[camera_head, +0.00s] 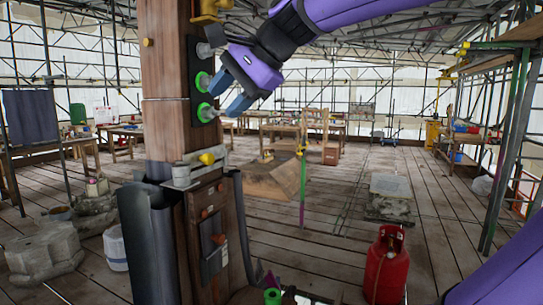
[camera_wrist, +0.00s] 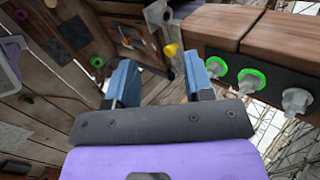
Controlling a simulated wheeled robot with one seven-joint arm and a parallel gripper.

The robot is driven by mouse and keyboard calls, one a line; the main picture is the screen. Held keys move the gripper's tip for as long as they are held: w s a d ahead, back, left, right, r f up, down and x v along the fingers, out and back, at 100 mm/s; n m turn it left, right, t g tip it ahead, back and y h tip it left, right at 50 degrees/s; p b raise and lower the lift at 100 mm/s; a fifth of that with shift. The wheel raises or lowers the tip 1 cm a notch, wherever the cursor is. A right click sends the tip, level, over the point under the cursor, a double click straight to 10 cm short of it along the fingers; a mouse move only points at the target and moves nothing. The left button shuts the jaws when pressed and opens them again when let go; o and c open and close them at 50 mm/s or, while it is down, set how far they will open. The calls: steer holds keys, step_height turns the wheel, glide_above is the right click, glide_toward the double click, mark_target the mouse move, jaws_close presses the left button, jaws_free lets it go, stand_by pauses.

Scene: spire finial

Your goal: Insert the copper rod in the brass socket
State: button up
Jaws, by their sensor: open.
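My gripper (camera_head: 228,92) has blue fingers and is beside the wooden post, close to its dark side plate. In the wrist view my gripper (camera_wrist: 160,72) has its two fingers apart, with nothing between them. The plate (camera_head: 193,66) carries grey knobs, two ringed in green (camera_head: 203,81). The green-ringed knobs also show at the right of the wrist view (camera_wrist: 250,82). A brass-coloured fitting (camera_head: 210,10) sits at the top of the post, partly cut off. I cannot tell whether it is the brass socket. I cannot make out the copper rod.
The wooden post (camera_head: 163,90) stands close on the left, with a grey metal bracket and yellow knob (camera_head: 207,158). A red gas cylinder (camera_head: 385,262) stands at the front right. Stone blocks (camera_head: 45,250) lie at left. The plank floor (camera_head: 335,215) is partly open.

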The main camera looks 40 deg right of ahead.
steer(key=s+f+n+g+h, duration=0.1)
steer(key=s+f+n+h, duration=0.1)
steer(key=s+f+n, duration=0.4)
steer(key=s+f+n+g+h, duration=0.1)
steer(key=s+f+n, duration=0.5)
steer(key=f, duration=0.7)
steer(key=shift+a+n+g+h, duration=0.4)
steer(key=shift+n+h, duration=0.1)
steer(key=shift+n, duration=0.6)
steer(key=shift+s, duration=0.1)
